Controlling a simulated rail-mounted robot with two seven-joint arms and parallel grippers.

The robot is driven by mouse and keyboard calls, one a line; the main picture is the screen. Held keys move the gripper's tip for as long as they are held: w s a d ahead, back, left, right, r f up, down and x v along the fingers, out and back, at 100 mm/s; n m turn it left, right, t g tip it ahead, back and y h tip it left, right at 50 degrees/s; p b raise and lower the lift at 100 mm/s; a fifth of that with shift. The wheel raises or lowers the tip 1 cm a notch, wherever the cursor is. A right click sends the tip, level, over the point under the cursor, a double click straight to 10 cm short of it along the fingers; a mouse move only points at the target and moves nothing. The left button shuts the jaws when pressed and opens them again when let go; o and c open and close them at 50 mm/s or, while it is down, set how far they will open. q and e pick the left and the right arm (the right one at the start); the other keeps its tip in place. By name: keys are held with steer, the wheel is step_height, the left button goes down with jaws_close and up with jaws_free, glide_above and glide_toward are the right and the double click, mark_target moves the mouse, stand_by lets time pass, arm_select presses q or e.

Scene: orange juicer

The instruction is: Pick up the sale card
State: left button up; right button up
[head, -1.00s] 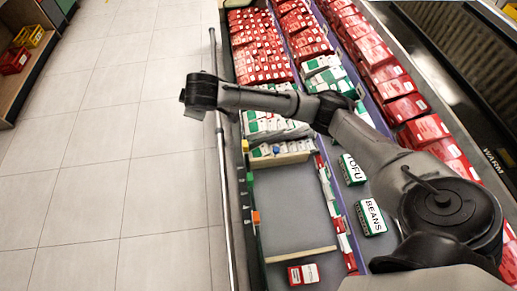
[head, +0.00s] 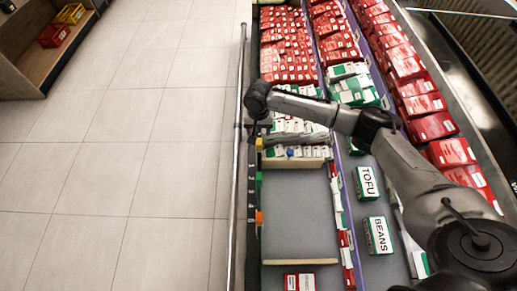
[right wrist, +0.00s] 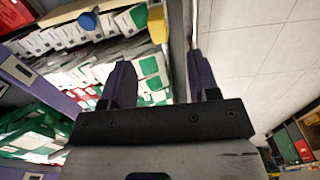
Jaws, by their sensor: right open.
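No card with a readable "sale" word shows. Small coloured tags stand along the left edge of the display case: a yellow tag (head: 259,144), a green tag (head: 259,179) and an orange tag (head: 259,217). A yellow piece (right wrist: 157,25) shows at the top of the right wrist view; I cannot tell whether it is the same tag. My right gripper (right wrist: 160,65) is open, with nothing between its two dark fingers. In the head view its arm reaches from the right to the case's left edge, just beyond the yellow tag; the fingers are hard to make out. My left gripper is out of view.
The case holds red packs (head: 287,50), white and green packs, a TOFU box (head: 367,183) and a BEANS box (head: 377,236). A metal rail (head: 236,190) runs along its left side. The tiled floor (head: 130,150) is clear. A wooden shelf (head: 40,68) stands at upper left.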

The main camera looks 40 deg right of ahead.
mark_target(259, 141)
step_height(259, 141, down, 5)
steer(key=shift+f+b, duration=0.1)
steer(key=shift+b, duration=0.4)
step_height(259, 141, down, 4)
steer(key=shift+s+d+f+b, duration=0.1)
steer(key=shift+s+b, duration=0.05)
steer(key=shift+b, duration=0.75)
steer(key=shift+f, duration=0.4)
